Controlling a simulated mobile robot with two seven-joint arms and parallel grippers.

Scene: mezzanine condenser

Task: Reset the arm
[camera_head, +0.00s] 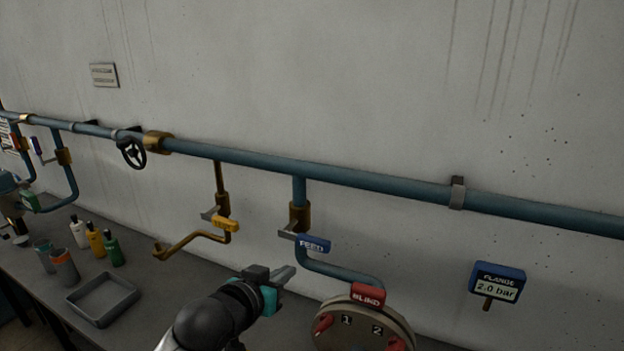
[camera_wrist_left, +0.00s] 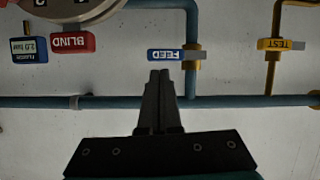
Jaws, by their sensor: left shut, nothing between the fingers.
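My left arm comes in from the bottom of the head view, and its gripper (camera_head: 287,275) is in front of the pipework, just below the blue FEED tag (camera_head: 313,245). In the left wrist view the gripper (camera_wrist_left: 160,75) has its two fingers together with nothing between them. The fingertips lie just under the FEED tag (camera_wrist_left: 166,55) in that upside-down picture; I cannot tell whether they touch anything. My right gripper is in neither view.
A round flange (camera_head: 365,325) with a red BLIND tag (camera_head: 368,294) stands right of the gripper. A yellow TEST valve tag (camera_head: 224,225), a grey tray (camera_head: 103,299) and several bottles (camera_head: 95,240) are to the left. A blue pipe (camera_head: 390,182) runs along the wall.

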